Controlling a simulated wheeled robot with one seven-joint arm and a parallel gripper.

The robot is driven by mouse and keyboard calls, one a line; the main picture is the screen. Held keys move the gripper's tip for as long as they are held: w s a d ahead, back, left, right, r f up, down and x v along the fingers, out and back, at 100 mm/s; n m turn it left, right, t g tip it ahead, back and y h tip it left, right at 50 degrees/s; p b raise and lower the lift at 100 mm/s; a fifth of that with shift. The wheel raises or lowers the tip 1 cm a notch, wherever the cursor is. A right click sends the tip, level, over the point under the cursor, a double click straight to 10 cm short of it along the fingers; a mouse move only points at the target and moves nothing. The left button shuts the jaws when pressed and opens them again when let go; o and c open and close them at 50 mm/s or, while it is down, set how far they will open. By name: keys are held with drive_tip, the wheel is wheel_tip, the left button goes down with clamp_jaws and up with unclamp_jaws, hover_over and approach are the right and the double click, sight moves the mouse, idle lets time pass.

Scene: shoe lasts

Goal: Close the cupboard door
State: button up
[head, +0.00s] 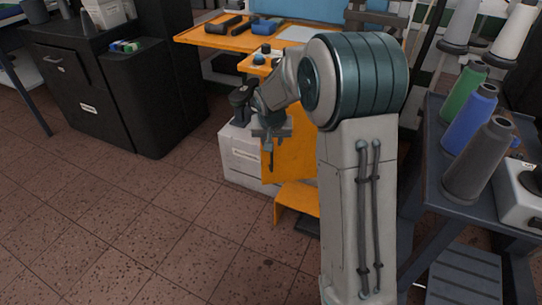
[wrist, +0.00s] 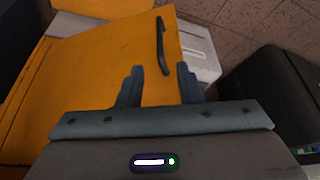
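The cupboard door (head: 290,160) is an orange panel below the orange workbench, partly hidden by my arm in the head view. In the wrist view the door (wrist: 95,75) fills the left and middle. Its dark bar handle (wrist: 161,42) stands near the door's edge. The door appears to stand out from the cupboard, but how far is unclear. My gripper (head: 271,136) is in front of the door's upper part. In the wrist view my gripper (wrist: 160,80) has its two fingers apart and nothing between them; the handle lies beyond the fingertips. I cannot tell whether they touch the door.
A white drawer box (head: 243,158) stands left of the door. An orange low piece (head: 296,201) is below it. Tools lie on the orange bench top (head: 212,38). A black cabinet (head: 150,95) stands at left, a thread-cone table (head: 432,170) at right. The tiled floor at front left is clear.

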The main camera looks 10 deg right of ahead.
sight(272, 156)
drive_tip(key=b+x, duration=0.3)
drive_tip(key=x, duration=1)
drive_tip(key=shift+w+f, duration=0.15)
drive_tip(key=shift+f, duration=0.2)
clamp_jaws()
